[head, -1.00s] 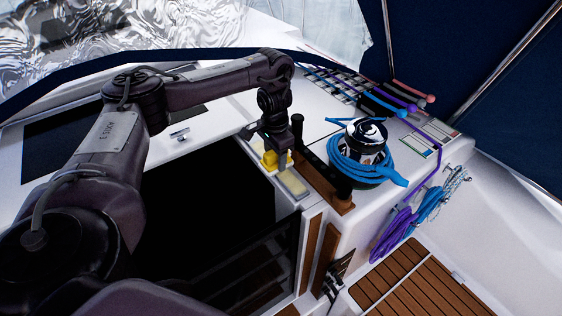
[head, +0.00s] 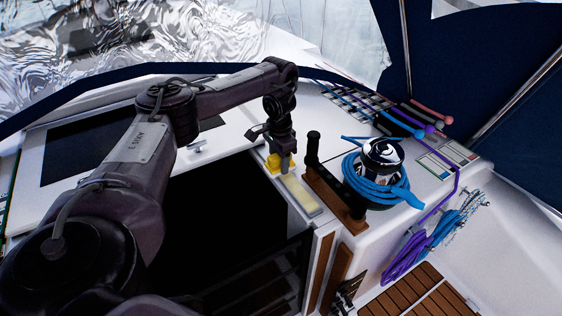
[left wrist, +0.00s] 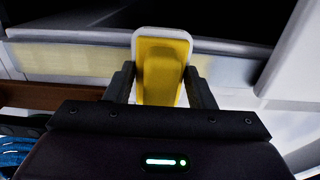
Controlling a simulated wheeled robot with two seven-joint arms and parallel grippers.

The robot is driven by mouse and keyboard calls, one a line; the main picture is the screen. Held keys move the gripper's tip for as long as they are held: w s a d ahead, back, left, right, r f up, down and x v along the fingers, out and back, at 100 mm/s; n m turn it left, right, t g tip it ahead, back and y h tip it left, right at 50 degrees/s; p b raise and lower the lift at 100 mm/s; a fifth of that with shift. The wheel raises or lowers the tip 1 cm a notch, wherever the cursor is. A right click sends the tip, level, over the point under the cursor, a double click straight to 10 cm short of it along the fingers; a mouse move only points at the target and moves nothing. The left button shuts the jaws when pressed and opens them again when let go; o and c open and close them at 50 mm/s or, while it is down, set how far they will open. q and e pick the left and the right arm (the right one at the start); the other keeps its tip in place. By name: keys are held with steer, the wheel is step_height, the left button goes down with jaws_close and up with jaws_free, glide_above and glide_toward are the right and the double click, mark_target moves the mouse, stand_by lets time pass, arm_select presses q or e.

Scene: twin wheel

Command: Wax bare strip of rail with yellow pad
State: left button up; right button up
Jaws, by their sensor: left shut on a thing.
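The yellow pad (head: 274,164) is in my left gripper (head: 281,160), which is shut on it over the rail beside the dark hatch opening. In the left wrist view the pad (left wrist: 159,75) shows yellow with a pale edge between the two fingers of the gripper (left wrist: 160,90). The rail (head: 315,208) is a pale grey strip along the hatch's right edge. A cream-yellow stretch (head: 299,190) lies on it in front of the pad. It also shows in the left wrist view (left wrist: 75,60). Whether the pad touches the rail is hard to tell. My right gripper is not in view.
A winch (head: 382,155) wrapped in blue rope stands right of the rail. A black upright handle (head: 313,148) and a wooden block (head: 335,203) are close by. The hatch opening (head: 235,205) is dark. Purple rope (head: 407,257) hangs at the right.

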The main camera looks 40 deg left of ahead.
arm_select(q)
steer(key=shift+w+a+b, duration=0.15)
steer(key=shift+w+a, duration=0.2)
steer(key=shift+a, duration=0.6)
steer(key=shift+w+a+b, duration=0.1)
steer(key=shift+w+a, duration=0.2)
steer(key=shift+a, duration=0.65)
steer(key=shift+w+a+b, duration=0.15)
steer(key=shift+w+a, duration=0.2)
steer(key=shift+a, duration=0.6)
steer(key=shift+r, duration=0.15)
steer(key=shift+r+p, duration=0.45)
steer(key=shift+r, duration=0.2)
steer(key=shift+r, duration=1.5)
steer(key=shift+r, duration=1.95)
